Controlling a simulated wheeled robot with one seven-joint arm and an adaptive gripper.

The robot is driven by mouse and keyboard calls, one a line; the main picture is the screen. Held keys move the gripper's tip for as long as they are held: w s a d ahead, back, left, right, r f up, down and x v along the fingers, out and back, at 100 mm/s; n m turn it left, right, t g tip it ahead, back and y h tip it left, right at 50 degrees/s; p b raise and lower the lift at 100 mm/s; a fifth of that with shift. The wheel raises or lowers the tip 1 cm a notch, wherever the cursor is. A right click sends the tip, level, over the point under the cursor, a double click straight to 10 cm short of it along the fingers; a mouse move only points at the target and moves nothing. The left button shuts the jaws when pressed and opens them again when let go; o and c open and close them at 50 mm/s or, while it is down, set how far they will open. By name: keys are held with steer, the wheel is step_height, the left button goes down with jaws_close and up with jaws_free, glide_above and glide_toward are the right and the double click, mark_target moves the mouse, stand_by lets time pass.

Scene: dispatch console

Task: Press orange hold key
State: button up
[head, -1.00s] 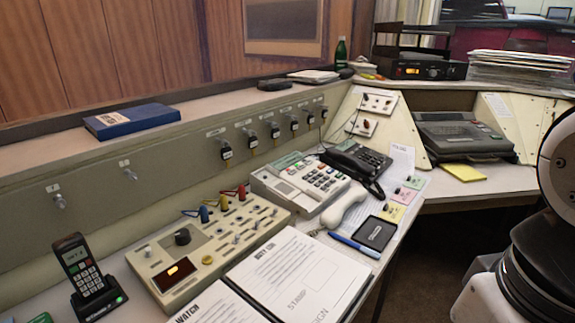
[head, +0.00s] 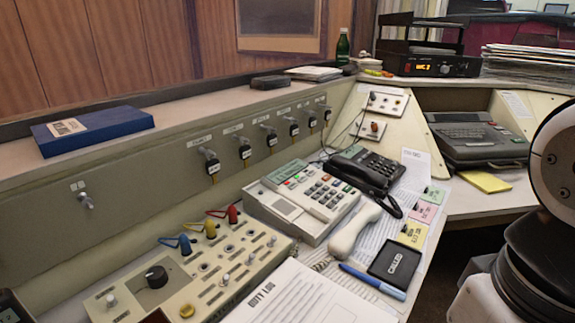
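A light grey desk phone console (head: 262,209) sits on the desk near the middle of the head view. It has rows of dark keys, a few red and green ones, and a white handset (head: 352,232) at its right. A black desk phone (head: 361,170) stands just behind it. I cannot make out a clearly orange hold key; the keys are too small to read. My gripper is not in view. Only white and black parts of my own body show at the right edge.
A beige switch box (head: 185,268) with coloured plugs stands front left. A paper log (head: 300,300), blue pen (head: 372,281) and black pad (head: 395,262) lie in front of the phone. Keyed switches line the sloping panel behind. A typewriter-like machine (head: 475,140) stands at right.

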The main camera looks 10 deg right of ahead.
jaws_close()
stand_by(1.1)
